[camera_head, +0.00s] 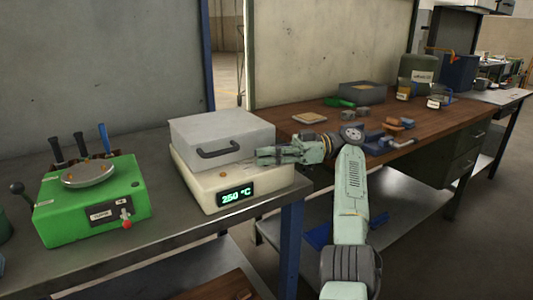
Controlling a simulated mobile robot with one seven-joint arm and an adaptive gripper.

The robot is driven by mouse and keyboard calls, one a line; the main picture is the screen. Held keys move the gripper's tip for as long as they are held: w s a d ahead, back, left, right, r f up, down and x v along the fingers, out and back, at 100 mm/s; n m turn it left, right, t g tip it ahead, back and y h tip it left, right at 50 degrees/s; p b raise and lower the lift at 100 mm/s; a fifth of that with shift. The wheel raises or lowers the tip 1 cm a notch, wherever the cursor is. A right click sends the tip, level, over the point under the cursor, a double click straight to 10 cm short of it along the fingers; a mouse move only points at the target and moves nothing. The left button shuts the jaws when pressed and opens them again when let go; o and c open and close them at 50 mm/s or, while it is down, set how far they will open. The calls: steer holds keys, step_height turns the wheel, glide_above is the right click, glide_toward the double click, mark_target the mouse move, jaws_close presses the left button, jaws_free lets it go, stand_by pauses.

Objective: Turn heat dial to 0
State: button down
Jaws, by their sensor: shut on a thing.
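The furnace has a cream base (213,189) with a grey box-shaped upper part (200,130) and a dark handle (219,150). Its lit display (236,195) reads 250 °C in green. My gripper (260,156) reaches in from the right, just above the base's front ledge, beside the right end of the handle. Its fingers are shut, and they and the gripper body hide what they hold. The heat dial is not visible, seemingly covered by my gripper at this spot.
A green device (95,205) with a round plate and red-knobbed lever stands to the left on the grey bench (165,235). Bare bench lies between the furnace and green device.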

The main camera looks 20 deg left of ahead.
steer(key=shift+w+a, duration=0.1)
steer(key=c, duration=1.7)
jaws_free()
steer(key=shift+a+f, duration=0.15)
step_height(320, 180, up, 10)
steer(key=shift+r, duration=0.1)
